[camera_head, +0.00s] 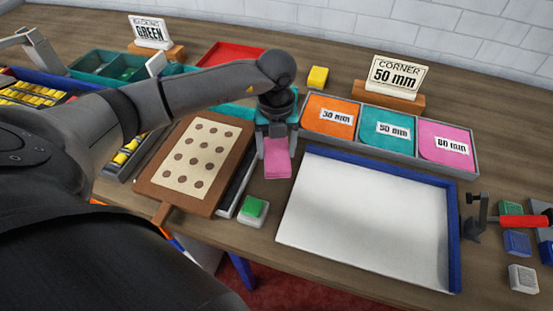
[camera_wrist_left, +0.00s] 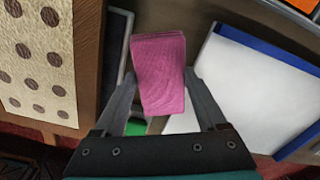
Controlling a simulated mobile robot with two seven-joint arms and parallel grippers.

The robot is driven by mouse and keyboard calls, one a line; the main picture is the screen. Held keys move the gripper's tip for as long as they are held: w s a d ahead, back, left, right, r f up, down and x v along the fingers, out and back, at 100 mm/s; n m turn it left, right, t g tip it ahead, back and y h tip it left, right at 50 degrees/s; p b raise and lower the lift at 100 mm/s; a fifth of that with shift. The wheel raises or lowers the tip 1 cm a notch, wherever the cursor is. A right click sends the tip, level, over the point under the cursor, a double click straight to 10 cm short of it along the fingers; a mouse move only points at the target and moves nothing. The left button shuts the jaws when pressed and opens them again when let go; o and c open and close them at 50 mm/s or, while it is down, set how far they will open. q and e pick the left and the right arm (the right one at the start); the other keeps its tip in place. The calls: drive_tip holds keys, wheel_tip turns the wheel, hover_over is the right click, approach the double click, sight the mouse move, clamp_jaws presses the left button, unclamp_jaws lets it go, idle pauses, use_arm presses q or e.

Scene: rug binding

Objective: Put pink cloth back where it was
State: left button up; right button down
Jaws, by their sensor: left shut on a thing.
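The pink cloth (camera_head: 277,165) is a small folded block. My left gripper (camera_head: 275,144) is shut on it and holds it between the dotted board and the white tray. In the left wrist view the pink cloth (camera_wrist_left: 160,72) sticks out beyond the fingers of my left gripper (camera_wrist_left: 161,100). I cannot tell whether its lower end touches the table. A larger pink piece (camera_head: 447,144) with an 80 mm label lies in the right compartment of the grey holder (camera_head: 389,155), beside teal and orange ones. My right gripper is out of view.
The white tray with a blue rim (camera_head: 453,235) lies at front right. The dotted board (camera_head: 197,157) is left of the gripper. A green-topped block (camera_head: 254,208) sits near the table's front edge. A yellow block (camera_head: 317,77) and a 50 mm sign (camera_head: 398,74) stand behind.

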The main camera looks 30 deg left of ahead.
sight(277, 161)
use_arm(q)
drive_tip(key=shift+f, duration=2.2)
drive_tip(key=shift+f+b, duration=0.25)
drive_tip(key=shift+b, duration=0.15)
drive_tip(key=o, duration=1.1)
drive_tip(key=shift+o, duration=0.2)
drive_tip(key=shift+r, duration=0.1)
wheel_tip(277, 161, up, 12)
drive_tip(key=shift+r+p, duration=0.15)
drive_tip(key=shift+p, duration=0.55)
